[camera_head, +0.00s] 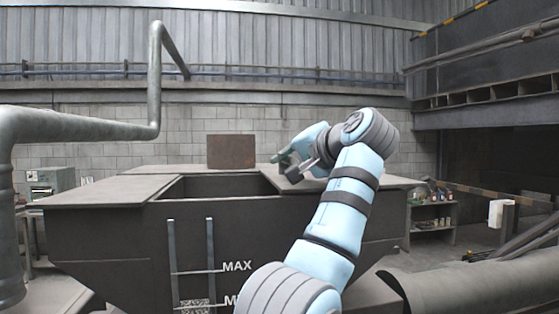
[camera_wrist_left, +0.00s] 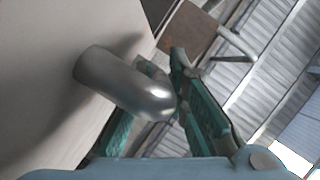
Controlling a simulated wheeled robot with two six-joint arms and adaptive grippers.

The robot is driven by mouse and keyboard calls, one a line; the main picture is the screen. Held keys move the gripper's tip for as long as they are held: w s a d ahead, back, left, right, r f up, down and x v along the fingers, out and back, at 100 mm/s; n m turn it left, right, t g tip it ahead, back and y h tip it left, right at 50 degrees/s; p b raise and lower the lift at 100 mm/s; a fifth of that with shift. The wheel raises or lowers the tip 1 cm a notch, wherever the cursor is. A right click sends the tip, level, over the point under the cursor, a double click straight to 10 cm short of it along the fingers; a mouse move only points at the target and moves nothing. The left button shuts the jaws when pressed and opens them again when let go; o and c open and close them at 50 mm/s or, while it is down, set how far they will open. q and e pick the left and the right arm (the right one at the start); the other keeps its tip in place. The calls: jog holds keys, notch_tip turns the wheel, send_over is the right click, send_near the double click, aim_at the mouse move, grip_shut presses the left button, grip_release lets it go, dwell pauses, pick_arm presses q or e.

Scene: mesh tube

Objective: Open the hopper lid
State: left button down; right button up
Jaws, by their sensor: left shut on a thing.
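The dark hopper (camera_head: 110,240) stands in front of me with a pale flat top. A dark opening (camera_head: 215,187) shows in the middle of its top. The pale lid panel (camera_head: 345,181) lies flat to the right of the opening. My left gripper (camera_head: 285,164) is over this panel's left part, by the opening. In the left wrist view, a bent shiny metal handle (camera_wrist_left: 118,82) rises from a pale flat surface. The teal fingers of my left gripper (camera_wrist_left: 160,95) are around the handle and shut on it. My right gripper is not in view.
A brown square panel (camera_head: 231,151) stands behind the hopper. A thick grey pipe (camera_head: 85,128) runs along the left, and another large pipe (camera_head: 480,285) lies at lower right. A shelf with small items (camera_head: 432,215) stands at right. The air above the hopper is mostly clear.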

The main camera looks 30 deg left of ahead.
pick_arm(q)
jog(key=c, duration=1.8)
grip_release()
jog(key=shift+a+r, duration=0.1)
jog(key=shift+r, duration=0.1)
jog(key=shift+c, duration=0.2)
jog(key=shift+s+a+f, duration=0.1)
jog(key=shift+s+a, duration=0.05)
jog(key=shift+a, duration=0.1)
notch_tip(320, 180, up, 3)
send_over(319, 187)
jog(key=shift+d+f, duration=0.15)
jog(key=shift+w+a+f, duration=0.1)
jog(key=shift+w+a, duration=0.1)
jog(key=shift+a, duration=0.05)
